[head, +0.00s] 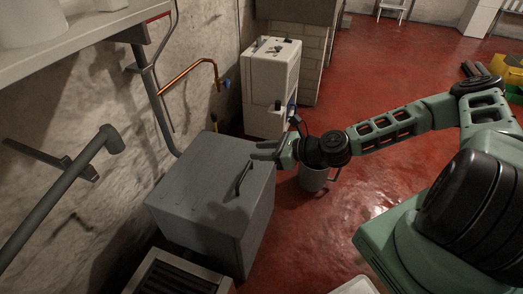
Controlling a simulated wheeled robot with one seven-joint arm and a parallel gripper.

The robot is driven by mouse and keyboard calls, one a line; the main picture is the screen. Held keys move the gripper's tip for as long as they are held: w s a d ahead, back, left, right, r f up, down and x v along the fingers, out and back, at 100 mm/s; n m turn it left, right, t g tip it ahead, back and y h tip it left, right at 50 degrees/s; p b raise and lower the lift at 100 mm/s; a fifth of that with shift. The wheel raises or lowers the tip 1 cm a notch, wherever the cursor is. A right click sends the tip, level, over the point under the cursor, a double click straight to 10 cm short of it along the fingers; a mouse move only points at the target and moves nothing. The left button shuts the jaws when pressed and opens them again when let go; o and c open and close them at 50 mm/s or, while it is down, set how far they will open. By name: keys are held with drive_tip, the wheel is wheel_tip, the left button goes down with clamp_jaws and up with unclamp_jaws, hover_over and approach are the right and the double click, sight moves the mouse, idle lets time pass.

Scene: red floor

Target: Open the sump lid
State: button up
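The grey sump box (215,230) stands on the floor against the wall, left of centre. Its flat grey lid (195,185) lies shut on top. A dark bar handle (243,178) stands on the lid toward its right side. My gripper (257,151) comes in from the right, above the far right part of the lid and beyond the handle in the picture. Its two fingers point left and look apart, with nothing between them. It does not appear to touch the handle, and its exact height above the lid is hard to tell.
A white machine (270,85) stands behind the box. A grey bucket (314,179) stands on the floor to its right, below my arm. A slatted grate (178,278) is in front. Pipes and a shelf (80,45) line the left wall. Red floor is clear at centre right.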

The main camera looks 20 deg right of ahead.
wheel_tip(320, 180, up, 8)
drive_tip(key=s+d+p, duration=0.1)
drive_tip(key=p, duration=0.6)
drive_tip(key=shift+r, duration=0.15)
drive_tip(key=shift+d, duration=0.1)
idle(0.4)
drive_tip(key=shift+s, duration=0.1)
idle(0.3)
